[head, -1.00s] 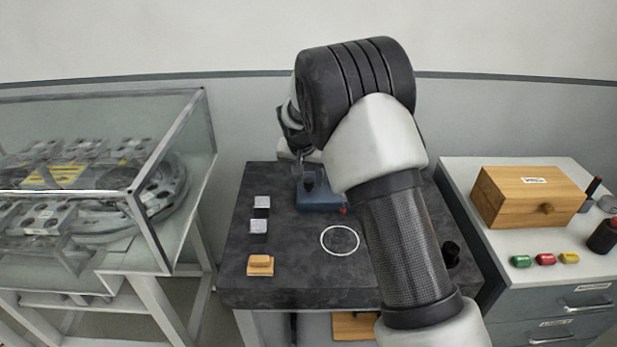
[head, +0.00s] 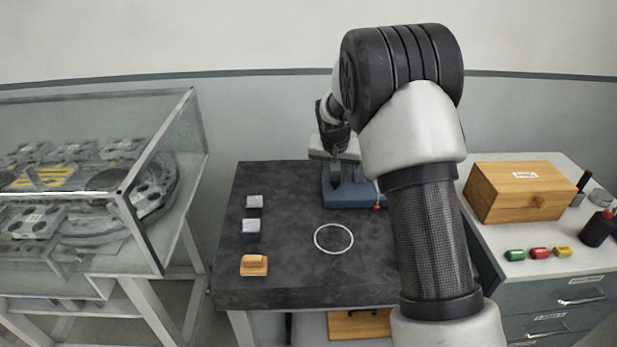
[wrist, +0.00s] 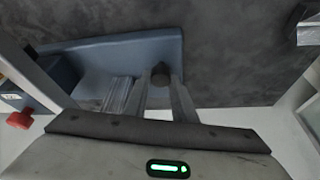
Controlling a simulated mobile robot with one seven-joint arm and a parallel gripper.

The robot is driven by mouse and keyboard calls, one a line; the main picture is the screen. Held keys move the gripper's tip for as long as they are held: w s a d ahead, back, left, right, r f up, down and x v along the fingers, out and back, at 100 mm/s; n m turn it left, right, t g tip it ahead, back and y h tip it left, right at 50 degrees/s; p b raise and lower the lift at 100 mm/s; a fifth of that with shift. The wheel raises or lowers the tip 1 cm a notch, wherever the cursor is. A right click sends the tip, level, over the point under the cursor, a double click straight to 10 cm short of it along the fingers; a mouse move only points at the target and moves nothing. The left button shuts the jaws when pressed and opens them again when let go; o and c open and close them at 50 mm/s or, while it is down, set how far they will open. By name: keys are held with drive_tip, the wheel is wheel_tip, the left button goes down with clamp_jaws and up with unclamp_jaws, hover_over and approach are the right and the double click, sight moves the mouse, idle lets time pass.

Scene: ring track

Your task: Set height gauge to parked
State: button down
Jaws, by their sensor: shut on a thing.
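The height gauge has a blue base (head: 352,196) on the back part of the dark stone table, with a small red knob (head: 377,207) at its right front. My gripper (head: 336,172) reaches down over the base from behind my arm. In the wrist view its fingers (wrist: 160,85) are close around a dark round knob (wrist: 160,72) above the base and are shut on it. My arm and gripper hide much of the gauge's upper part.
A white circle (head: 333,238) is marked on the dark table (head: 290,275). Two metal blocks (head: 251,227) and a wooden block (head: 254,265) stand at its left. A glass case (head: 165,200) is left; a white-topped cabinet with a wooden box (head: 515,190) is right.

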drive_tip(key=d, duration=0.5)
drive_tip(key=shift+d, duration=0.15)
drive_tip(key=c, duration=1.5)
unclamp_jaws()
drive_tip(key=shift+d, duration=0.1)
drive_tip(key=shift+o, duration=0.2)
drive_tip(key=shift+a, duration=0.2)
drive_tip(key=shift+r, duration=0.25)
drive_tip(key=p+v, duration=0.1)
drive_tip(key=v, duration=1.6)
